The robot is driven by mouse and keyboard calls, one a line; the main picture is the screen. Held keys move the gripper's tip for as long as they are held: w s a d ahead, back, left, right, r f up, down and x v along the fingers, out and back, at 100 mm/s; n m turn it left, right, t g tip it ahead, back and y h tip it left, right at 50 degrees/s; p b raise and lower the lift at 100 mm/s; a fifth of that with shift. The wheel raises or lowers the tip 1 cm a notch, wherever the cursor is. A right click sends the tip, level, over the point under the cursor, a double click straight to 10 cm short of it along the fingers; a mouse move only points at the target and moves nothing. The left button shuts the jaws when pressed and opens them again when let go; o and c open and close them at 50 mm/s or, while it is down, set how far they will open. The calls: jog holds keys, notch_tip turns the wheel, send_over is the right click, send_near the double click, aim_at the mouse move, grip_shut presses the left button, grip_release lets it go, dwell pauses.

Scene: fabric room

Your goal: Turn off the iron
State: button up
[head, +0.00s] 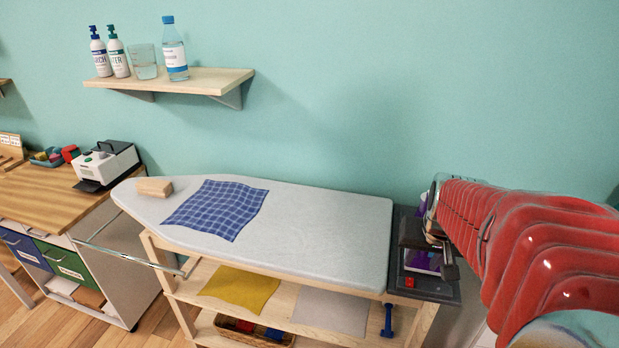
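The iron, with purple parts (420,262), is at the right end of the ironing board, on a dark grey rest (435,289). Much of it is hidden behind my gripper and arm. A small red part, which looks like a switch (409,282), shows at the front of the rest; I cannot tell its position. My gripper (443,257) is over or in front of the iron, at the end of my red arm. I cannot tell whether it touches the iron or whether its fingers are open.
A blue checked cloth (219,207) lies on the grey ironing board (325,225), beside a wooden block (154,187). Yellow cloth (240,288) and grey cloth (331,309) lie on the shelf below. A wall shelf (205,80) holds bottles. A desk (45,195) stands at left.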

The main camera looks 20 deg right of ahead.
aim_at(409, 280)
jog(key=shift+x, duration=6.25)
jog(key=shift+a, duration=0.1)
grip_shut()
